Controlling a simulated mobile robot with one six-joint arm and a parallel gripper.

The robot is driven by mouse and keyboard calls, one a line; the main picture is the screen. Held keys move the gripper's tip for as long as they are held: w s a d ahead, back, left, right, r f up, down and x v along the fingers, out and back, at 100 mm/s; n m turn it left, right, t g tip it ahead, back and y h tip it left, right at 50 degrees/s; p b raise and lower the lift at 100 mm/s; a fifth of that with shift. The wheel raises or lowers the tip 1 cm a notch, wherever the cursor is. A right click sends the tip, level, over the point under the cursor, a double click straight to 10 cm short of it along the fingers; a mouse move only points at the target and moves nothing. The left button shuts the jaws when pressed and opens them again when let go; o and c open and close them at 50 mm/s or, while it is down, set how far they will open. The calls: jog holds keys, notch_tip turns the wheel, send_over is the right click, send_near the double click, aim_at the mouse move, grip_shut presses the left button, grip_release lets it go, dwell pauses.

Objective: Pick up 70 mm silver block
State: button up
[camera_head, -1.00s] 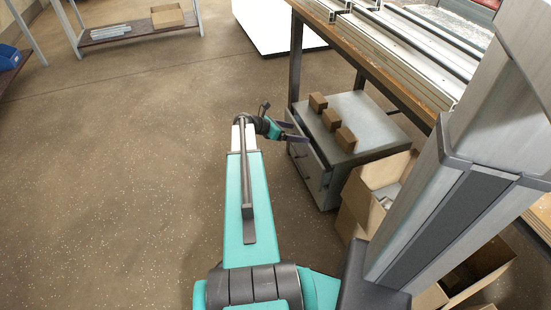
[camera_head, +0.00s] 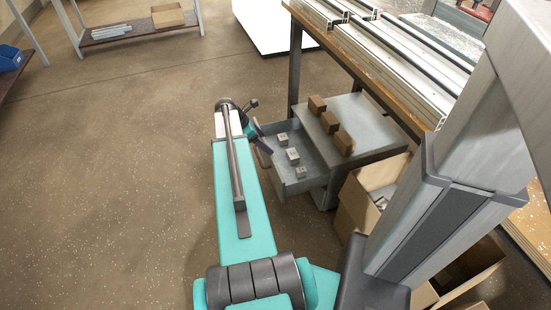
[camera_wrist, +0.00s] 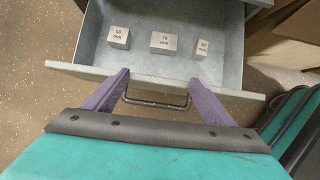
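The 70 mm silver block (camera_wrist: 164,43) lies in the middle of a row of three silver blocks in the open grey drawer (camera_wrist: 232,72). Its label appears to read 70 mm. In the head view it is the middle block (camera_head: 292,155). A squarer block (camera_wrist: 118,37) lies to its left and a narrower one (camera_wrist: 201,48) to its right. My gripper (camera_wrist: 158,77) is open at the drawer's front, with purple fingers at either side of the bar handle (camera_wrist: 156,103). Whether they touch the handle is unclear. No block is between them.
Three brown blocks (camera_head: 331,123) stand on the grey cabinet (camera_head: 372,122). Cardboard boxes (camera_head: 358,200) stand to its right. A workbench with metal profiles (camera_head: 390,60) overhangs the cabinet. The floor to the left is clear.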

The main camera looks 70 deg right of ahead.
jog(key=shift+w+a+f+t+y, duration=0.3)
jog(key=shift+w+a+f, duration=0.35)
jog(key=shift+w+a, duration=0.1)
jog(key=shift+c, duration=0.7)
jog(key=shift+r, duration=0.15)
jog(key=c, duration=0.3)
jog(key=shift+s+d+r+p, duration=0.1)
jog(key=shift+r+p, duration=0.9)
jog(key=shift+p, duration=0.25)
jog(key=shift+c, duration=0.4)
